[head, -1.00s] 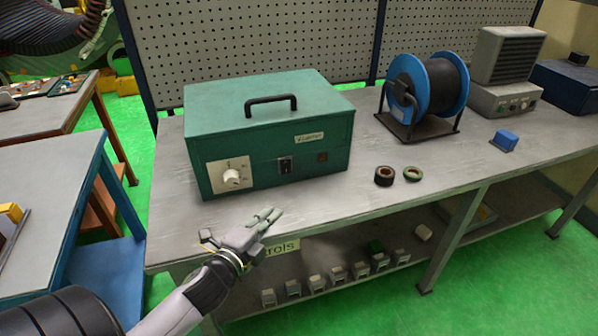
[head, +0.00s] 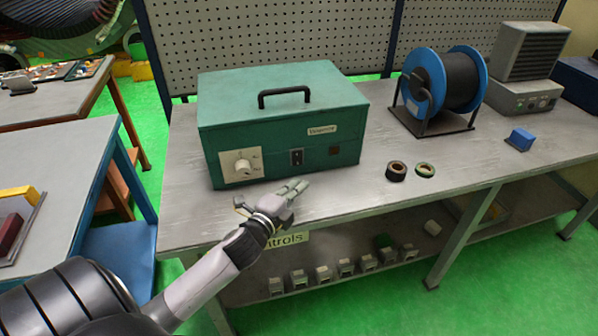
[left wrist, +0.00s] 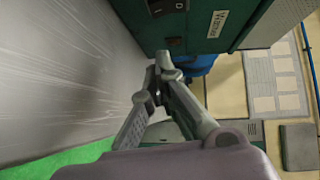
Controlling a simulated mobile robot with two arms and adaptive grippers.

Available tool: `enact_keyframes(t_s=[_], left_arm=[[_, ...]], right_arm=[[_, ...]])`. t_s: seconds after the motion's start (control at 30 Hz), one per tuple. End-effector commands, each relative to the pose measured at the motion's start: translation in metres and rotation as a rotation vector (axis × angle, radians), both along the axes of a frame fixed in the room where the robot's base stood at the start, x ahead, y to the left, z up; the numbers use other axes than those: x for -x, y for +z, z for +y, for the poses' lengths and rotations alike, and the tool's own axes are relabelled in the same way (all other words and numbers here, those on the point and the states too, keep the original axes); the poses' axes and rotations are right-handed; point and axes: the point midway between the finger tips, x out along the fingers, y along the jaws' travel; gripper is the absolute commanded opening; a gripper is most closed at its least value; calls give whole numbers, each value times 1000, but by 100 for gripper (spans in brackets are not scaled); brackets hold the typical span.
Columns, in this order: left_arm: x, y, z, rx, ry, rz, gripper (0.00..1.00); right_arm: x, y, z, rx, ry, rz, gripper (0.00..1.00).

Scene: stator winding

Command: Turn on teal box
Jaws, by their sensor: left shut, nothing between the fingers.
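The teal box (head: 285,115) stands on the grey workbench (head: 400,190), with a black handle on its lid. Its front has a white dial (head: 242,168) on a pale plate, a black rocker switch (head: 296,157) right of it, and a small dark square further right. My left gripper (head: 303,186) is shut and empty, just in front of the box and below the switch, apart from it. In the left wrist view the shut fingers (left wrist: 160,72) point toward the box front, where the switch (left wrist: 177,15) shows at the top. My right gripper is not in view.
Two small rings (head: 397,171) lie right of the box. A blue cable reel (head: 440,90), a small blue block (head: 519,138) and a grey device (head: 525,75) stand further right. A perforated panel (head: 270,40) rises behind. Several small blocks sit on the lower shelf.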

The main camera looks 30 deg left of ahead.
Motion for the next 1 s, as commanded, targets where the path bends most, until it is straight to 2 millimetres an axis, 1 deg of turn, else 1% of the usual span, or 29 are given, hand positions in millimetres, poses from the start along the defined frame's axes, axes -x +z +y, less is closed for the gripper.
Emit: enact_keyframes(t_s=[0.03, 0.17, 0.2, 0.33, 0.5, 0.87, 0.93, 1.0], left_arm=[[-11, 2, 1, 0, 0, -3, 0], [-35, -1, 3, 0, 0, -2, 0], [-38, -2, 10, -2, 3, 0, 0], [-49, -5, 22, -2, 1, 0, 0], [-56, -8, 31, 0, 0, 1, 0], [-57, -9, 32, 1, -1, 0, 0], [-57, -10, 33, -2, 0, -2, 0], [-58, -13, 33, -11, 0, -10, 0]], right_arm=[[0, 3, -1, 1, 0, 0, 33], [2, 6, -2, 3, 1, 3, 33], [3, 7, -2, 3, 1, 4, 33], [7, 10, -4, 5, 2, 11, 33], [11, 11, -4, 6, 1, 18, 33], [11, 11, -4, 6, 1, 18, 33], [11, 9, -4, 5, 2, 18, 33], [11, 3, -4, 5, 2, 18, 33]])
